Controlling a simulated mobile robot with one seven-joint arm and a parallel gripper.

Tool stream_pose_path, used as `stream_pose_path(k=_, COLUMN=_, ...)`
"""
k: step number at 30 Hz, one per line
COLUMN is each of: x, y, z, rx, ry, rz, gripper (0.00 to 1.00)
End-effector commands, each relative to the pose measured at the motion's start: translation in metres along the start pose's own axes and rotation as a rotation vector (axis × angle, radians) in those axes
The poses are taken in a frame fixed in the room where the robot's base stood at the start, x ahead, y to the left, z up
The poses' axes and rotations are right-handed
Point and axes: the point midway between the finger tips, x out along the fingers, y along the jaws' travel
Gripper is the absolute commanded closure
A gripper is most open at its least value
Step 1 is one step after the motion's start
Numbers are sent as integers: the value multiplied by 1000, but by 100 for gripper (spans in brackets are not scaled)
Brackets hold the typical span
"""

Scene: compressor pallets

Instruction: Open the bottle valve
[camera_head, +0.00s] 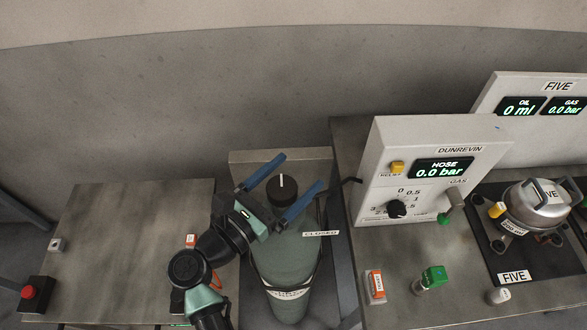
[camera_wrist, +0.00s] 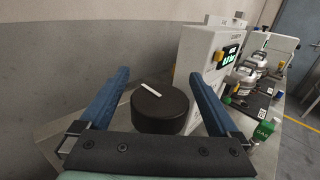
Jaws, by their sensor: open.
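The bottle valve is a black round knob (camera_head: 281,187) with a white mark line, on top of a grey-green gas bottle (camera_head: 290,268). A "CLOSED" label (camera_head: 320,233) shows at the bottle's right side. My gripper (camera_head: 300,172) is open, with one finger on each side of the knob in the head view. I cannot tell whether either finger touches it. My wrist covers part of the bottle's left shoulder.
The white DUNREVIN panel (camera_head: 385,140) stands close on the right, its hose display at 0.0 bar. Its bench (camera_head: 400,300) holds small orange, green and white items. A compressor (camera_head: 540,205) sits farther right. A grey table (camera_head: 120,240) with a red button (camera_head: 30,292) is at left.

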Motion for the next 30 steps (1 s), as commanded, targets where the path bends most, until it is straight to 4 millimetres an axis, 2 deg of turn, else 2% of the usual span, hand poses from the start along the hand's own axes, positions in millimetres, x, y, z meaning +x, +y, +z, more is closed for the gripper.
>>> stream_pose_path(k=10, x=5, y=0, z=-1, rx=-1, ry=0, rz=-1, gripper=3)
stream_pose_path(k=24, x=4, y=0, z=0, rx=-1, ry=0, rz=-1, gripper=87)
stream_pose_path(k=30, x=4, y=0, z=0, rx=-1, ry=0, rz=10, gripper=88)
